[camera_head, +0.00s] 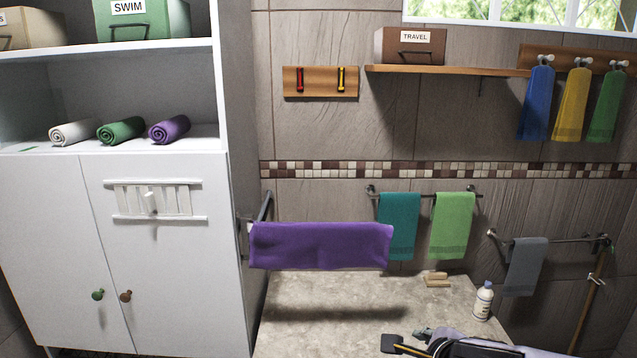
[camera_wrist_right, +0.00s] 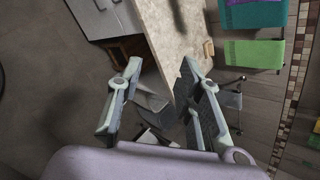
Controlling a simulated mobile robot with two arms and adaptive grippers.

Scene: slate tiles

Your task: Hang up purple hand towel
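The purple hand towel (camera_head: 320,246) is spread wide and roughly level above the counter, left of the teal towel. Its left end is by a dark rail (camera_head: 265,207) at the cabinet's side; I cannot tell whether it hangs over that rail. A strip of it shows at the top of the right wrist view (camera_wrist_right: 243,3). My right gripper (camera_head: 407,339) is low at the bottom of the head view, below and apart from the towel. In the right wrist view its fingers (camera_wrist_right: 160,70) are spread with nothing between them. My left gripper is not in view.
The stone counter (camera_head: 300,290) lies below, with a white bottle (camera_head: 483,300) and tan blocks (camera_head: 437,280). Teal (camera_head: 398,225) and green (camera_head: 452,225) towels hang on a back rail. A grey towel (camera_head: 525,265) hangs at right. A white cabinet (camera_head: 60,230) stands at left.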

